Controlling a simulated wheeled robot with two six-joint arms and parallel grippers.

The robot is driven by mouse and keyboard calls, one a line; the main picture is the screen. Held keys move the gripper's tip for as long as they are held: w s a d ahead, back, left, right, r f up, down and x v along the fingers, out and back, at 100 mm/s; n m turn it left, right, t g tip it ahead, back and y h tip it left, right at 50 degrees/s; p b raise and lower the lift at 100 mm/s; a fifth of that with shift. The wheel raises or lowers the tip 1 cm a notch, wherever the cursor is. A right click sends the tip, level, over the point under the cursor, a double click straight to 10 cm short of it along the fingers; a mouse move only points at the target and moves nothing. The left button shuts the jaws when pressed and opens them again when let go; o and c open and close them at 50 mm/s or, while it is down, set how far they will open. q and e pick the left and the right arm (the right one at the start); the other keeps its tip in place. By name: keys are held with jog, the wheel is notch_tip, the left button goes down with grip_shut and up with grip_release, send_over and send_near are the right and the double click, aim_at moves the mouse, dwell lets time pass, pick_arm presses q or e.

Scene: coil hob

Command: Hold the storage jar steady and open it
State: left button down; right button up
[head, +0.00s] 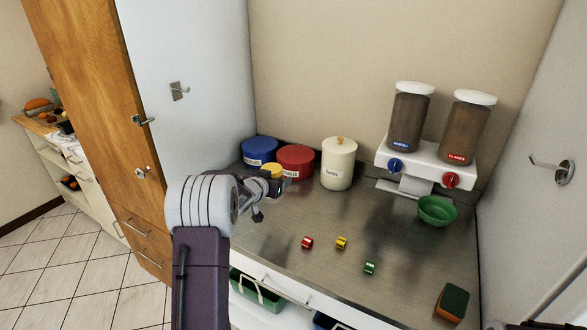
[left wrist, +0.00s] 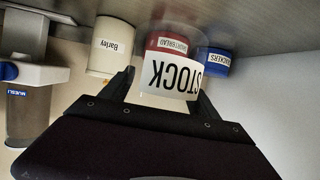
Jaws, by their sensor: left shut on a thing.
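In the head view my left gripper (head: 274,186) is shut on this jar at the back left of the counter. Only its yellow lid (head: 271,169) shows there, on top of the jar; my arm hides most of its body. I cannot tell whether the jar touches the counter.
Behind the held jar stand a blue canister (head: 259,149) and a red canister (head: 295,161); a cream Barley jar (head: 339,163) is to the right. A cereal dispenser (head: 425,160), green bowl (head: 437,210) and sponge (head: 452,302) are at right. Several small coloured pieces lie mid-counter.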

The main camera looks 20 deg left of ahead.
pick_arm(q)
jog(key=s+d+m+g+h, duration=0.2)
jog(key=s+d+m+h, duration=0.2)
jog(key=s+d, duration=0.3)
jog(key=s+d+m+g+h, duration=0.2)
jog(key=s+d, duration=0.6)
jog(key=d, duration=1)
jog(key=s+d+m+g+h, duration=0.2)
jog(key=s+d+m+h, duration=0.4)
jog(key=d, duration=0.7)
jog(key=shift+s+r+m+h, duration=0.3)
jog(key=shift+s+r, duration=0.05)
jog(key=shift+s, duration=0.85)
